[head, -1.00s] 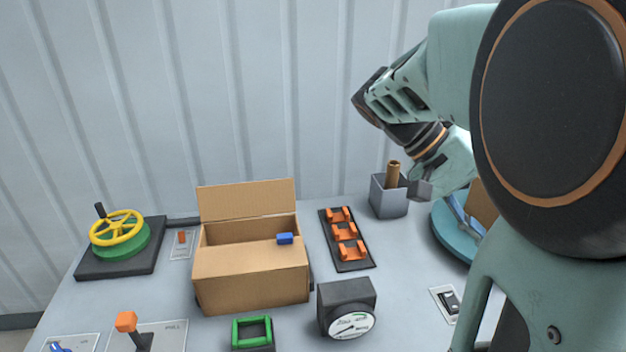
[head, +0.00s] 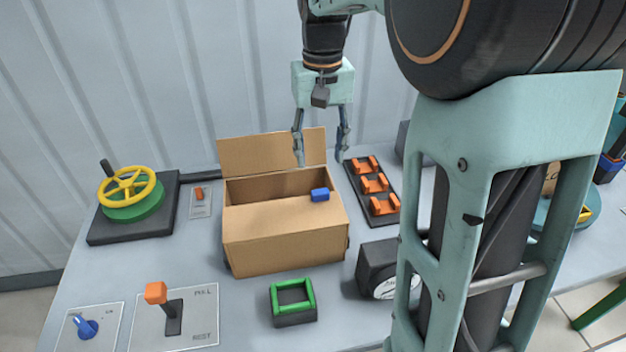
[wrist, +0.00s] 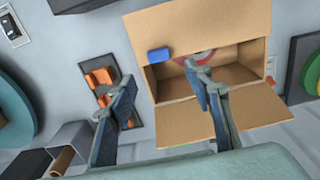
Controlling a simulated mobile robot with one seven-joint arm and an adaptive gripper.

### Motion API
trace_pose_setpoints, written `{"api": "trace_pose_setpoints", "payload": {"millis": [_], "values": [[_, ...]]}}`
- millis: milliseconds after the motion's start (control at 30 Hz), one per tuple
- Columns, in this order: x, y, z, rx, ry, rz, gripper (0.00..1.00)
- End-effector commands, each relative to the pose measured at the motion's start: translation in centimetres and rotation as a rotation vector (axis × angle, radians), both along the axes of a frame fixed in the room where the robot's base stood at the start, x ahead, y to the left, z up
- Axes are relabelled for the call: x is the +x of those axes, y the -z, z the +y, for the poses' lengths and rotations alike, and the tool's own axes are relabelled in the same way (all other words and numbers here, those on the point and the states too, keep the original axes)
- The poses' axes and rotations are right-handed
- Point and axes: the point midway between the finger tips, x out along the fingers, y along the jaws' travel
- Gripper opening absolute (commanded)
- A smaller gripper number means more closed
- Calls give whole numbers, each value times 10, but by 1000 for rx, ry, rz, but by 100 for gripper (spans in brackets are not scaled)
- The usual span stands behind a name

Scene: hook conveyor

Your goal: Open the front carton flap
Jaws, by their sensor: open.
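The brown carton (head: 285,256) stands on the grey table. Its back flap (head: 270,152) stands up and leans back. Its front flap (head: 280,217) lies across the front part of the top, leaving a gap behind it. A blue tab (head: 320,194) sits at the right of this flap's rear edge; it also shows in the wrist view (wrist: 159,55). My gripper (head: 320,159) points down above the carton's back right, open and empty, apart from the tab. In the wrist view my gripper's fingers (wrist: 160,78) partly cover the carton's back side. Something red and round shows inside the carton.
An orange clip rack (head: 374,186) stands close to the carton's right. A black gauge box (head: 376,268) and a green square frame (head: 292,296) stand in front. A yellow handwheel (head: 127,188) and an orange-knobbed lever (head: 160,300) are to the left.

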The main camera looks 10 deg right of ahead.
Motion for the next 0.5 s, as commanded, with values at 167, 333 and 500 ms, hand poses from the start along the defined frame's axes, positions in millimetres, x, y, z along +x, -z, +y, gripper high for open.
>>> {"api": "trace_pose_setpoints", "payload": {"millis": [167,333,500], "values": [[-2,34,0,-2,1,7,46],[-2,66,0,-3,1,6,46],[-1,87,-1,-3,2,4,46]]}}
